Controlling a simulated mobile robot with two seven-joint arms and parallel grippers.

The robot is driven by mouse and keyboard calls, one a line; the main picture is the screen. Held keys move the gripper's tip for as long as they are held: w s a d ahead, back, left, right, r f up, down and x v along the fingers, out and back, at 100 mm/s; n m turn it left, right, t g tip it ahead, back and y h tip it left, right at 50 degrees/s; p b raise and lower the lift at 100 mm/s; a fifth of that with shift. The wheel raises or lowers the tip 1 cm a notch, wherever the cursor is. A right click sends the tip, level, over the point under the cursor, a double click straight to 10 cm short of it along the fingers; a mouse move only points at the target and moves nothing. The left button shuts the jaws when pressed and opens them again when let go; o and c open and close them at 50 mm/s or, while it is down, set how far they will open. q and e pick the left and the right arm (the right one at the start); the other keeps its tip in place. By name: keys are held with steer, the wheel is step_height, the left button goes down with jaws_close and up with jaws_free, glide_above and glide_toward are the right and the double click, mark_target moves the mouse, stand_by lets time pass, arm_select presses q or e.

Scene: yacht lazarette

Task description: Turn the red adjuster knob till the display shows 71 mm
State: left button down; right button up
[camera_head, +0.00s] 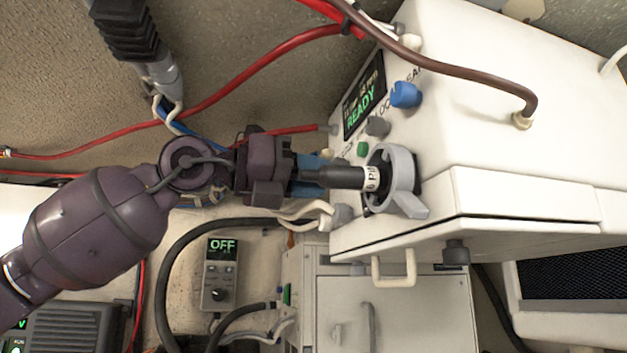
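A white machine (470,110) fills the right side, and its tilted display (364,98) shows green "READY". A small line above it includes "mm", but I cannot read the figure surely. I make out no red knob. A blue knob (405,95), a grey knob (377,127) and a green button (362,148) sit on the panel. My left gripper (306,174) is at the panel's lower part, in line with a dark cylinder (340,176) with a white lettered band, which meets a grey ring-shaped part (404,178). Whether its fingers hold the cylinder is unclear. My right gripper is out of view.
Red cables (240,80) run along the wall, and a brown hose (450,65) arches over the machine. A small control box (219,273) reads "OFF" below. A white handle (394,270) sticks out under the machine, beside a grey cabinet (400,320).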

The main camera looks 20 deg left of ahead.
arm_select(q)
steer(key=shift+m, duration=0.6)
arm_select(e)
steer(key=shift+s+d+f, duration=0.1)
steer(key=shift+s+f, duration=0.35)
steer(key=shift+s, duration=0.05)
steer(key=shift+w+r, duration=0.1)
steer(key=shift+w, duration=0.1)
arm_select(q)
steer(key=c, duration=1.4)
jaws_free()
steer(key=o, duration=0.4)
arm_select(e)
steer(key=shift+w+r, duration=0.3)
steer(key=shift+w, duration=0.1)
arm_select(q)
steer(key=b+v, duration=0.2)
steer(key=v, duration=0.8)
steer(key=shift+s+a, duration=0.25)
steer(key=shift+a, duration=0.05)
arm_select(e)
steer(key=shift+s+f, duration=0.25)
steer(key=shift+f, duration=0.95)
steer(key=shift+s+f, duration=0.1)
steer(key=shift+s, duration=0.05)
